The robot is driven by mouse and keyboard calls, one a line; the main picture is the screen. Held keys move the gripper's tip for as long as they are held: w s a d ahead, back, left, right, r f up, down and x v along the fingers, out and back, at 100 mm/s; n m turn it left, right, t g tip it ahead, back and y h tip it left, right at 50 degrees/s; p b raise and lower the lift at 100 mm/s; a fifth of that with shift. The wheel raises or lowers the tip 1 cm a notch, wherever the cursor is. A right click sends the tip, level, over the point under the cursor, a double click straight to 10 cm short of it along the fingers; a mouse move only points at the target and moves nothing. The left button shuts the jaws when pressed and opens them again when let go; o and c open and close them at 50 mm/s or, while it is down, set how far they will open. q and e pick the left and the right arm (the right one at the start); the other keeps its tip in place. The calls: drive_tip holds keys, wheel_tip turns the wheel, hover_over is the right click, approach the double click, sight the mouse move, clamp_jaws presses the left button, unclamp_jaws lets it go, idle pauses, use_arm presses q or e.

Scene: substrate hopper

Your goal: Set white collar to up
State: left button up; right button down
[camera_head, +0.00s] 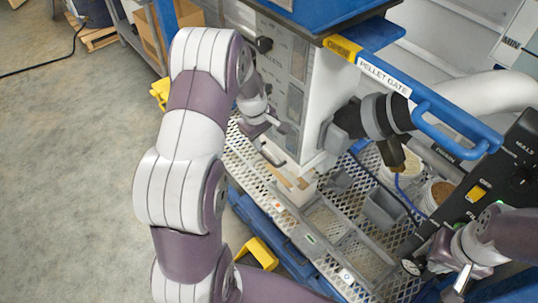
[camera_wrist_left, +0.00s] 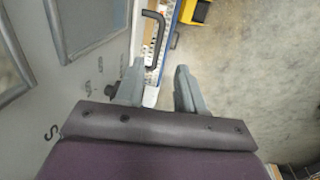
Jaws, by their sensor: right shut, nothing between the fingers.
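A white piece at the foot of the hopper (camera_head: 308,120), which I take for the white collar (camera_head: 305,186), shows in the head view. My left arm and the hopper body leave its full shape unclear. A dark bent handle (camera_head: 271,155) sticks out low on the hopper's front face. It also shows at the top of the left wrist view (camera_wrist_left: 152,38). My left gripper (camera_head: 262,131) is beside the hopper's front face, just above the handle. In the left wrist view its fingers (camera_wrist_left: 158,88) are apart with nothing between them. My right gripper (camera_head: 461,283) is shut and empty at lower right.
A blue bar labelled pellet gate (camera_head: 430,104) juts out right of the hopper. A black pipe fitting (camera_head: 375,117) is below it. A perforated metal shelf (camera_head: 335,215) holds grey bins (camera_head: 384,207). A black control panel (camera_head: 490,185) is at right. Open floor (camera_head: 75,170) lies left.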

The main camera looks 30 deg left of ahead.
sight(270, 159)
use_arm(q)
drive_tip(key=f, duration=0.3)
drive_tip(key=w+f+p, duration=0.1)
drive_tip(key=f, duration=0.2)
drive_tip(key=d+f, duration=0.1)
drive_tip(key=f, duration=0.2)
drive_tip(key=shift+w+f, duration=0.3)
drive_tip(key=shift+w, duration=0.05)
drive_tip(key=shift+d, duration=0.1)
clamp_jaws()
